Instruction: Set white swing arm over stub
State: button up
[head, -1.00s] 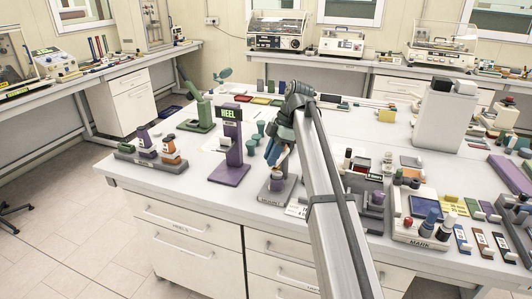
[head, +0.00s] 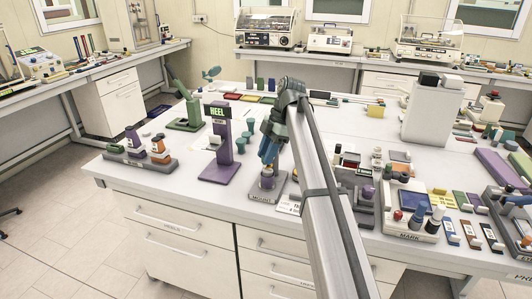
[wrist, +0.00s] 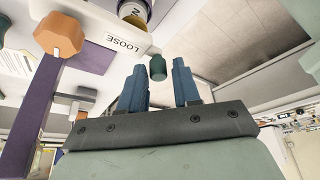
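The wrist view shows two blue fingers (wrist: 160,68) apart, with nothing clearly held. A dark green cylinder (wrist: 157,69) shows between the tips, apparently beyond them. A white piece tagged LOOSE (wrist: 85,25) ends at upper left. It may be the swing arm. An orange knob (wrist: 60,34) on a purple post is beside it. A purple HEEL stand (head: 222,158) is left of my gripper.
A grey rack (head: 168,166) with coloured bottles stands at the table's left front. A green fixture (head: 187,112) stands behind it. A grey rack (head: 362,212) and a MARK tray (head: 408,228) lie to the right. White table (head: 160,187) is clear near the front left edge.

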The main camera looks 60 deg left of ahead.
jog(key=shift+o, duration=1.1)
jog(key=shift+w+r, duration=0.1)
jog(key=shift+r, duration=0.2)
jog(key=w, duration=1.2)
jog(key=shift+r, duration=0.2)
jog(key=shift+w, duration=0.1)
